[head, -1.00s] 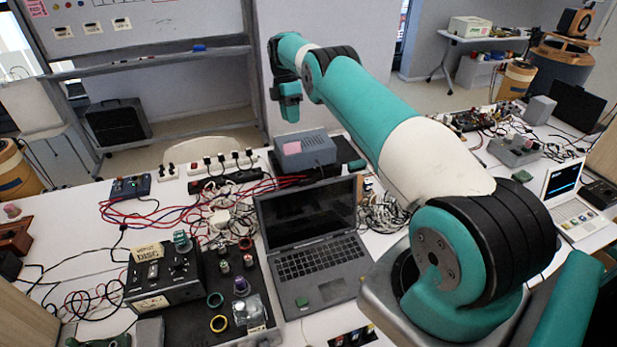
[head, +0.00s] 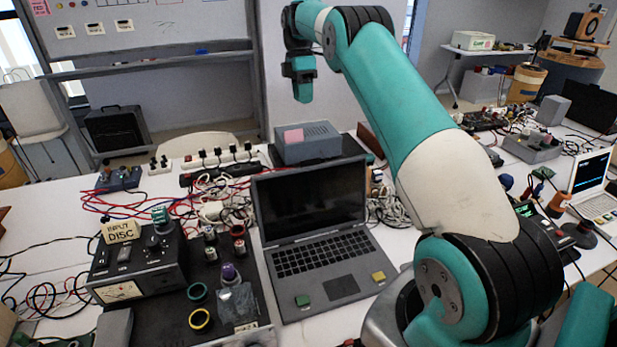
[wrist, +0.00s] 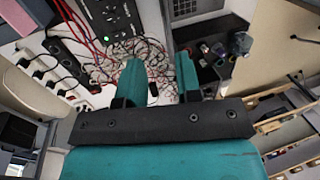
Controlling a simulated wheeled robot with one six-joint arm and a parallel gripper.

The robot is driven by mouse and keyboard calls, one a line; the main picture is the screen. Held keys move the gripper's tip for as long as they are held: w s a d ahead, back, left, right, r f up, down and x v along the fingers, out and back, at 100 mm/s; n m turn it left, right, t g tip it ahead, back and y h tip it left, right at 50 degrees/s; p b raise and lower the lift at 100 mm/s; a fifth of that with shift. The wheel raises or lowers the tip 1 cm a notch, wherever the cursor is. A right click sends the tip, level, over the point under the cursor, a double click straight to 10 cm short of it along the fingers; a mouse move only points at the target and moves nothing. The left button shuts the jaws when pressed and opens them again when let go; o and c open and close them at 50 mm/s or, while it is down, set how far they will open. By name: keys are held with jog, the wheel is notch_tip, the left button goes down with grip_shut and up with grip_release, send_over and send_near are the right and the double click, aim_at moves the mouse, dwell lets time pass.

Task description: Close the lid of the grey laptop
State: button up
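The grey laptop (head: 326,262) stands open on the white table in the middle of the head view. Its dark screen (head: 310,203) is raised and leans back behind the keyboard. A green piece (head: 302,300) and a yellow piece (head: 378,276) sit on its palm rest. My gripper (head: 303,92) hangs high, beyond and above the laptop, apart from it. In the wrist view my gripper (wrist: 161,78) shows two teal fingers spread with a gap and nothing held between them. I cannot surely make out the laptop in the wrist view.
A grey box (head: 307,143) stands close behind the screen. A black instrument (head: 137,262) and coloured rings are left of the laptop. Red cables (head: 150,205) and a power strip (head: 215,158) lie behind. A white laptop (head: 590,180) is far right.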

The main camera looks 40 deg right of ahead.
jog(key=p+x, duration=0.2)
jog(key=x, duration=1.5)
jog(key=shift+s+f+p, duration=0.2)
jog(key=shift+p, duration=0.1)
grip_shut()
